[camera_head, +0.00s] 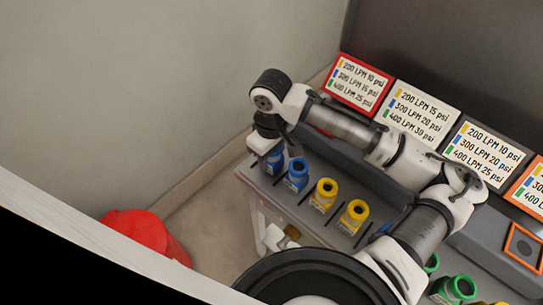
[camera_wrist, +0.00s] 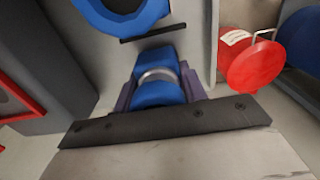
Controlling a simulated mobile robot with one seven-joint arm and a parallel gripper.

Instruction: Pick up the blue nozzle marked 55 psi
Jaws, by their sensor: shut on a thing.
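My gripper (camera_head: 270,152) is at the far left end of the row of nozzles, pointing down at the shelf. It is shut on a blue nozzle (camera_head: 275,163). In the wrist view this blue nozzle (camera_wrist: 155,92) sits between the purple fingers of my gripper (camera_wrist: 158,88), with a silvery band across it. A second blue nozzle (camera_head: 296,176) stands just right of it, and shows at the top of the wrist view (camera_wrist: 122,14). I cannot read a pressure marking on either one. Whether the held nozzle touches the shelf is unclear.
Two yellow nozzles (camera_head: 323,194) and green nozzles (camera_head: 458,288) stand further right on the grey shelf (camera_head: 268,186). Dark divider strips separate the slots. Sign boards (camera_head: 358,83) line the back. A red object (camera_head: 146,236) lies on the floor at left. My arm spans above the row.

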